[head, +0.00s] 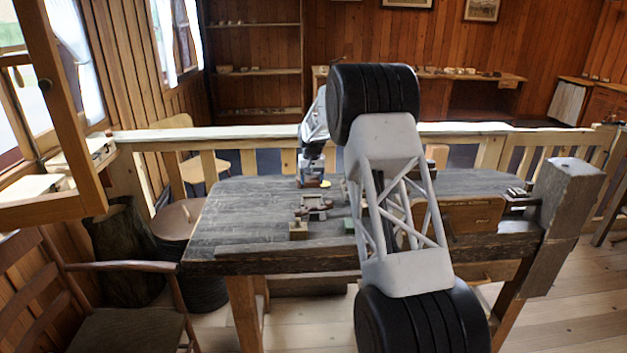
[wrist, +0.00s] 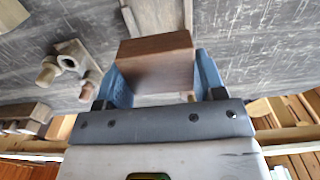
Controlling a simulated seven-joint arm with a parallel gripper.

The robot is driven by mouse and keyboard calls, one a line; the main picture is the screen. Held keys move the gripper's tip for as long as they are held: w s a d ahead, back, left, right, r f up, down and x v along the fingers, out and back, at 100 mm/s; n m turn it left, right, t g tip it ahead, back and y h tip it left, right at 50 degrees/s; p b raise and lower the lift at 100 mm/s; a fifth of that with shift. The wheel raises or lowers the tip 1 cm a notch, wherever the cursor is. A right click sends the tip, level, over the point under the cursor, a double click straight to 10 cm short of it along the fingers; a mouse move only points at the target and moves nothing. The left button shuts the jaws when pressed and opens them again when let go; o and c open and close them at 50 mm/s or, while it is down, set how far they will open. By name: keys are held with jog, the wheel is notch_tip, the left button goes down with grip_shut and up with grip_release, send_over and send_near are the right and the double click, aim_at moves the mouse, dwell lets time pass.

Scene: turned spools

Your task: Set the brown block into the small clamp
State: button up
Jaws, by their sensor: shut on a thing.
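My gripper (wrist: 155,85) is shut on the brown block (wrist: 155,55), with one blue finger on each side of it in the wrist view. The block sits level between the fingers, its upper part beyond the fingertips. In the head view my gripper (head: 311,180) is low over the far left part of the dark bench, and I cannot make out the block there.
The dark workbench (head: 245,215) has bare room at its left. A large vise (head: 565,200) is at the right end. My arm hides the middle.

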aim_at(312, 202)
jog(key=shift+f, duration=0.1)
dwell(0.3)
jog(key=shift+f, duration=3.1)
jog(key=shift+f, duration=0.65)
dwell(1.5)
jog(key=o, duration=1)
jog(key=shift+r, duration=0.2)
jog(key=shift+r, duration=4.05)
